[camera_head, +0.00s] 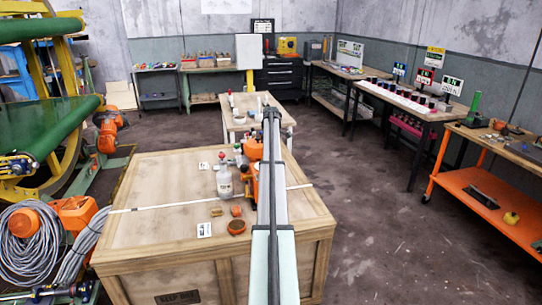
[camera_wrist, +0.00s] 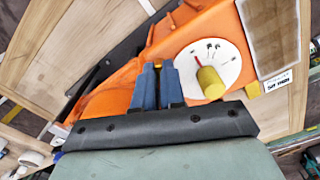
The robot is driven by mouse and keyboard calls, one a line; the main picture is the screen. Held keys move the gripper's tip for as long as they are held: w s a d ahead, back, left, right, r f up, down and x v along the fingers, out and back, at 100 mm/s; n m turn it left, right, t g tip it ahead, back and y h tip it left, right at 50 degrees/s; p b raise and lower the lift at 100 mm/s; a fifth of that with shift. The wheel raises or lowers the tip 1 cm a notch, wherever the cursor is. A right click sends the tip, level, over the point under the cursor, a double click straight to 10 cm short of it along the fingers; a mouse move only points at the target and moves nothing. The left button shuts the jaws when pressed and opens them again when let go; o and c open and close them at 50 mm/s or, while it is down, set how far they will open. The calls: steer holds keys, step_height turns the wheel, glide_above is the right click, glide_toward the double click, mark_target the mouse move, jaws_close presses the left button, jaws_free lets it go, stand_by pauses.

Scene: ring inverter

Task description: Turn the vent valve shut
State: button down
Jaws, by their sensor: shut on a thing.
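In the wrist view my gripper (camera_wrist: 158,68) has its two dark blue fingers close together at an orange unit (camera_wrist: 205,25). They are shut on a small part whose shape they hide, so I cannot tell whether it is the vent valve. Just right of the fingers, a yellow cylindrical knob (camera_wrist: 210,82) stands out from a white round dial (camera_wrist: 212,60) with dark marks and a red mark. The knob is not between the fingers. In the head view the orange unit (camera_head: 252,150) is on a wooden crate, mostly behind my arm; my gripper is hidden there.
The wooden crate (camera_head: 150,230) also bears a clear bottle (camera_head: 224,182), a round orange-brown piece (camera_head: 236,227) and small labels. A wooden table (camera_head: 240,105) stands behind it. An orange cart (camera_head: 490,200) is at right, with open floor (camera_head: 370,210) between.

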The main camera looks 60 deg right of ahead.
steer(key=m, duration=1.2)
steer(key=shift+m, duration=0.3)
stand_by(0.4)
steer(key=c, duration=1.5)
jaws_free()
step_height(320, 180, up, 14)
steer(key=shift+f, duration=0.1)
